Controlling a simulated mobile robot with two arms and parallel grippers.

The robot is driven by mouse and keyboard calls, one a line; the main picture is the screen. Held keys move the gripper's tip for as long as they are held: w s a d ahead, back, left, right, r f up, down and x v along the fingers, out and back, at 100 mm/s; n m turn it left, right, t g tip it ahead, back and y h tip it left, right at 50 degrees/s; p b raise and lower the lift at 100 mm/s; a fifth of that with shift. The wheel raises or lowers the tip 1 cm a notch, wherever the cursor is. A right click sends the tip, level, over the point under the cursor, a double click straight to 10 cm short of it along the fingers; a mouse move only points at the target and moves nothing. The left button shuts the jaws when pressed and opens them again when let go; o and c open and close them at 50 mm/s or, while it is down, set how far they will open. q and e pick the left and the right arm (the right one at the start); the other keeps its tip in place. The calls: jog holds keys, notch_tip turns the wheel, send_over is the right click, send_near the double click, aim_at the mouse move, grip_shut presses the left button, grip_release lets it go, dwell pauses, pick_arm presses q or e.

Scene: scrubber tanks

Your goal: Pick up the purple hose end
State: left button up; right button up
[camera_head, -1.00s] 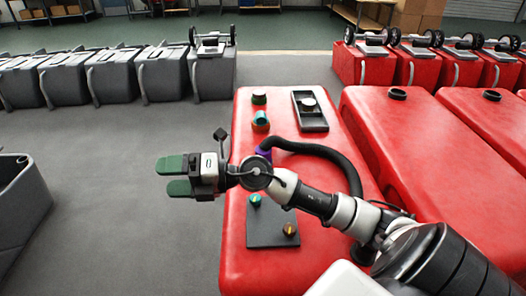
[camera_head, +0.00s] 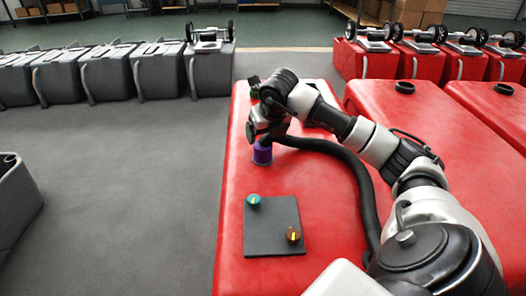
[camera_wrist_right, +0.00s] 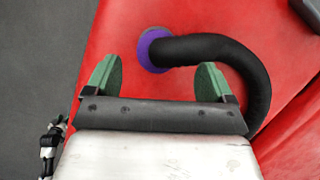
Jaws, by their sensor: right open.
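The purple hose end (camera_head: 262,154) stands on the red tank top (camera_head: 232,200), on the end of a thick black hose (camera_head: 350,168). In the right wrist view the purple end (camera_wrist_right: 147,42) is a ring around the hose, just past the fingertips and slightly left of the middle. My right gripper (camera_wrist_right: 158,78) is open and empty, with its green fingers apart. The hose runs right and passes beyond the right finger. In the head view my right wrist is bent down above and beside the purple end, and the fingers are mostly hidden. My left gripper is not in view.
A dark panel (camera_head: 270,225) with a teal knob (camera_head: 253,200) and an orange knob (camera_head: 293,235) lies nearer on the tank. Other red tanks (camera_head: 430,130) stand to the right. Grey tanks (camera_head: 105,75) line the back left. Grey floor (camera_head: 130,180) is clear on the left.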

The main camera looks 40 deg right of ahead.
aim_at(263, 144)
jog(key=x, duration=0.7)
jog(key=shift+a+f, duration=0.1)
jog(key=shift+f, duration=0.3)
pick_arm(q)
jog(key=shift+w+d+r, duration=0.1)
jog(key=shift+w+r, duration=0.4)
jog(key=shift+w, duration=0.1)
pick_arm(e)
jog(key=c, duration=1.1)
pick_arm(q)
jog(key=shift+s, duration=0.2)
pick_arm(e)
jog(key=shift+r, duration=0.1)
